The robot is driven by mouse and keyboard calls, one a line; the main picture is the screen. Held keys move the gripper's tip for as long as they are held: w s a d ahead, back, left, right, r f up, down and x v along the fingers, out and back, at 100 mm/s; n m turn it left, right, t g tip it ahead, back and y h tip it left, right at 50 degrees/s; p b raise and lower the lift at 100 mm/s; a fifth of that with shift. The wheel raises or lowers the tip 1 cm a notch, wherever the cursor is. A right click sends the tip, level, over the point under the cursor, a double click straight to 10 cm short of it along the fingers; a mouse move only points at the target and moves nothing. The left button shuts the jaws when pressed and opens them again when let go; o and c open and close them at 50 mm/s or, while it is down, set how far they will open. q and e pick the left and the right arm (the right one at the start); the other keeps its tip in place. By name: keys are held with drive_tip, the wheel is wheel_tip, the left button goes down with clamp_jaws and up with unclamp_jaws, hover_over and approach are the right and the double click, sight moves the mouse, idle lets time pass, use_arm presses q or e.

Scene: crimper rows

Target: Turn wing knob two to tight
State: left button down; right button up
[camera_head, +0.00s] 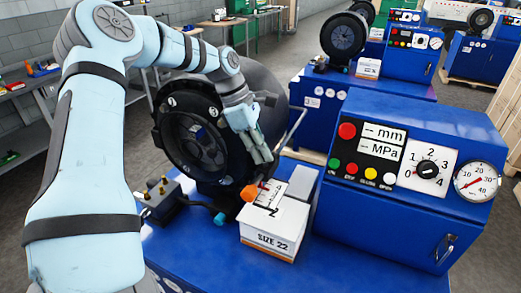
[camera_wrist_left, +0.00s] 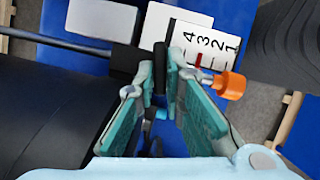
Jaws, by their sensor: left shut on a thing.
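My left gripper (camera_head: 262,153) reaches down over the front of the near machine, beside its black round crimping head (camera_head: 203,143). In the left wrist view its two teal-padded fingers (camera_wrist_left: 168,75) close on a narrow black piece (camera_wrist_left: 160,68), which I take to be the wing knob. Its shape is mostly hidden by the fingers, so I cannot tell how far it is turned. A grey rod (camera_wrist_left: 60,41) ends at a black block beside the fingers. An orange knob (camera_wrist_left: 231,85) sits just right of the fingertips; the head view shows it too (camera_head: 249,193). My right gripper is out of view.
A white box marked SIZE 22 (camera_head: 272,240) with a numbered scale stands below the gripper. A blue control cabinet (camera_head: 400,222) with a dial and gauge stands to the right. Brass fittings (camera_head: 160,187) stand at the left. More similar machines (camera_head: 345,85) stand behind.

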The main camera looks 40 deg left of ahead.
use_arm(q)
drive_tip(key=c, duration=1.8)
unclamp_jaws()
drive_tip(key=shift+d+f, duration=0.1)
drive_tip(key=shift+c, duration=0.2)
drive_tip(key=shift+o, duration=0.8)
drive_tip(key=shift+w+d, duration=0.1)
drive_tip(key=v, duration=1.2)
drive_tip(key=shift+d, duration=0.1)
